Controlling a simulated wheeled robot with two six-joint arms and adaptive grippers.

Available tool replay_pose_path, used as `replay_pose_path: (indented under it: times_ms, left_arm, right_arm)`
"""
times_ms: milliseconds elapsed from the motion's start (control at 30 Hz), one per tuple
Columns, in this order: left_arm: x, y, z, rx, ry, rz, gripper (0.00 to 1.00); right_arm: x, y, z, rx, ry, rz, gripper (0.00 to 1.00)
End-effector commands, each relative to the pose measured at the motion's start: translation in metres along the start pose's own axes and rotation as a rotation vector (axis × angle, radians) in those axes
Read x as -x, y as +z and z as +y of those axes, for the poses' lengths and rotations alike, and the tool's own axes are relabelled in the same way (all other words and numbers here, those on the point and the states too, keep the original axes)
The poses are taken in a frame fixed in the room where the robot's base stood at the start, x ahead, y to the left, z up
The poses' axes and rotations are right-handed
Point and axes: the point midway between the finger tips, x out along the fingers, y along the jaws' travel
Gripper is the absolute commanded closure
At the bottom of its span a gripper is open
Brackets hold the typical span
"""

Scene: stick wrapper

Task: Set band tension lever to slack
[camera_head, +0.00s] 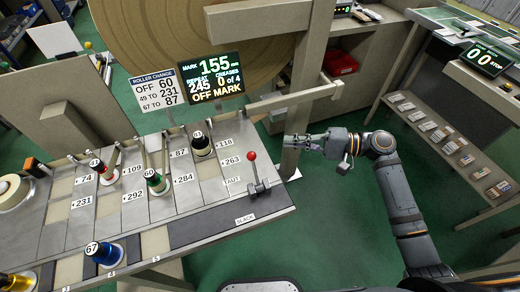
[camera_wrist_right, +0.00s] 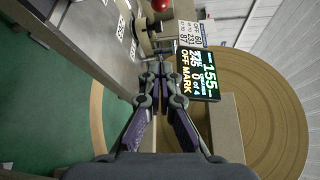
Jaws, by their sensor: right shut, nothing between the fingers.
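The band tension lever has a red ball knob (camera_head: 252,156) on a thin stem above a grey base (camera_head: 258,188) at the bench's right end. It leans slightly away from the front edge. A label that seems to read TAUT (camera_head: 232,180) is beside it, and a SLACK label (camera_head: 245,218) is nearer the front edge. My right gripper (camera_head: 288,140) is shut and empty, to the right of the knob and apart from it. My left gripper is out of view.
A display reading OFF MARK (camera_head: 219,75) and a ROLLER CHANGE card (camera_head: 157,88) stand behind the bench. A beige post (camera_head: 302,100) rises close to my right gripper. Numbered rollers, such as the green one (camera_head: 155,182), stand on the bench. Green floor is open at right.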

Motion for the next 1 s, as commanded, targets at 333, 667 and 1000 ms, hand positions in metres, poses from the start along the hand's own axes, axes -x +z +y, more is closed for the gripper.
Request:
replay_pose_path:
  times_ms: [333, 667, 1000]
  left_arm:
    - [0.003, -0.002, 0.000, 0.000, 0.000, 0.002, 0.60]
    - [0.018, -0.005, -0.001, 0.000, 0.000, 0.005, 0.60]
    - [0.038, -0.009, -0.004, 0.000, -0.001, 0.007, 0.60]
  right_arm:
    - [-0.009, -0.001, -0.001, 0.000, -0.003, 0.003, 1.00]
    - [-0.075, -0.001, -0.004, -0.002, -0.007, 0.003, 1.00]
    - [-0.090, 0.028, -0.001, -0.002, 0.002, 0.005, 1.00]
